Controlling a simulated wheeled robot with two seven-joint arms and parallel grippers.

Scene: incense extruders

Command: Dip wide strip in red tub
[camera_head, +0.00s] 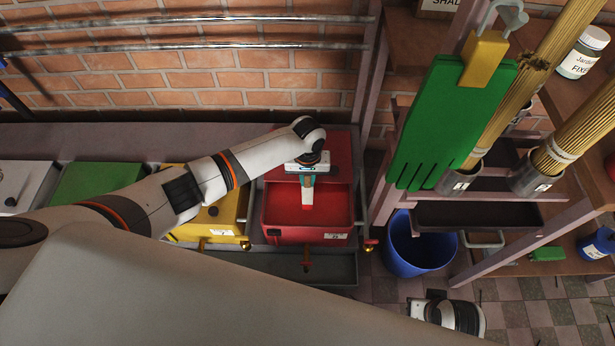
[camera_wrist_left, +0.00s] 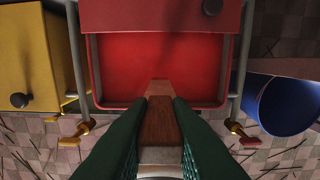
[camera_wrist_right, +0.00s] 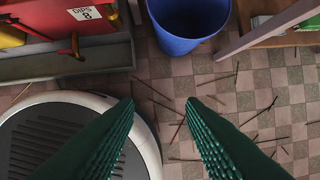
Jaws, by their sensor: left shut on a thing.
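The red tub (camera_head: 280,204) stands open in the row of tubs along the wall, with its red lid tilted up behind. It also shows in the left wrist view (camera_wrist_left: 110,65). My left gripper (camera_head: 307,182) is over the tub, shut on a flat strip (camera_head: 307,198) that points down toward the red inside. In the left wrist view the strip (camera_wrist_left: 159,125) is brown wood with a paler tip. I cannot tell whether its tip touches the tub's contents. My right gripper (camera_wrist_right: 158,105) is open and empty above the tiled floor.
A yellow tub (camera_head: 222,215) stands left of the red one, with a green lid (camera_head: 95,185) farther left. A blue bucket (camera_head: 420,250) is on the floor at right. A rack with a green glove (camera_head: 450,110) and stick bundles rises there. Thin sticks litter the floor.

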